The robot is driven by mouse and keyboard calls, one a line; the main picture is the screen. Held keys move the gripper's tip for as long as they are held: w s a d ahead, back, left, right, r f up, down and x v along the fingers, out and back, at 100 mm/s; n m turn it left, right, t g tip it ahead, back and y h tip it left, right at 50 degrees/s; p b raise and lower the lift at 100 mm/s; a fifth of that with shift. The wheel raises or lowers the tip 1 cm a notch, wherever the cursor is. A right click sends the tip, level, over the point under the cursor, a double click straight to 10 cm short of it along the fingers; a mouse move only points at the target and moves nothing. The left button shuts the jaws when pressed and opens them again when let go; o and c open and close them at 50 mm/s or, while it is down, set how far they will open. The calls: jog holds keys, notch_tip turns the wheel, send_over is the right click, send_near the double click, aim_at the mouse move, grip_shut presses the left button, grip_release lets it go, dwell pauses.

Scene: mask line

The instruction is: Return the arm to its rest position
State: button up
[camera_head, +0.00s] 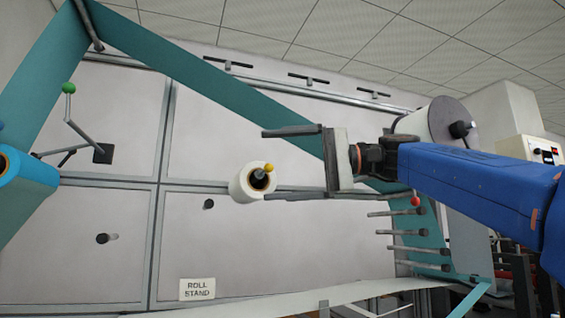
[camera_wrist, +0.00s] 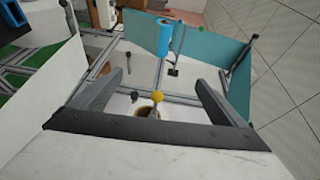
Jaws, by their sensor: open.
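My blue arm (camera_head: 480,185) reaches in from the right in the head view. It ends in my gripper (camera_head: 265,164), whose two grey fingers point left and stand wide apart with nothing held between them. A white roll (camera_head: 240,184) with a yellow-knobbed spindle shows just left of the lower finger, on the machine's panel. In the wrist view my gripper (camera_wrist: 155,85) is open, and the yellow knob (camera_wrist: 157,96) shows between the fingers, with the roll mostly hidden behind the gripper body. I cannot tell how far the fingers are from the roll.
A teal web (camera_head: 210,75) runs diagonally across the panel. A large white roll (camera_head: 437,122) stands behind my wrist. Several rods (camera_head: 415,248) stick out below my arm. A green-knobbed lever (camera_head: 69,88) and a blue roll (camera_head: 28,170) are at left, above a "ROLL STAND" sign (camera_head: 197,289).

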jog(key=shift+s+d, duration=0.15)
jog(key=shift+s, duration=0.4)
jog(key=shift+s+d, duration=0.15)
jog(key=shift+s, duration=0.35)
jog(key=s+d+f+m+t+h, duration=0.15)
jog(key=d+f+h, duration=0.25)
jog(key=f, duration=1.1)
jog(key=s+d+f+m+t+h, duration=0.1)
jog(key=d+f+t+h, duration=0.2)
jog(key=f, duration=1.2)
jog(key=s+d+f+n+h, duration=0.1)
jog(key=s+d+f+h, duration=0.2)
jog(key=d+f, duration=0.3)
jog(key=s+d+f+n+g+h, duration=0.1)
jog(key=s+d+f+h, duration=0.2)
jog(key=f, duration=1.3)
jog(key=s+d+f+n+g+h, duration=0.1)
jog(key=s+d+f+h, duration=0.3)
jog(key=s+d+f, duration=0.4)
notch_tip(320, 180, down, 4)
jog(key=shift+s+d, duration=0.2)
jog(key=shift+d, duration=0.15)
jog(key=shift+n, duration=0.25)
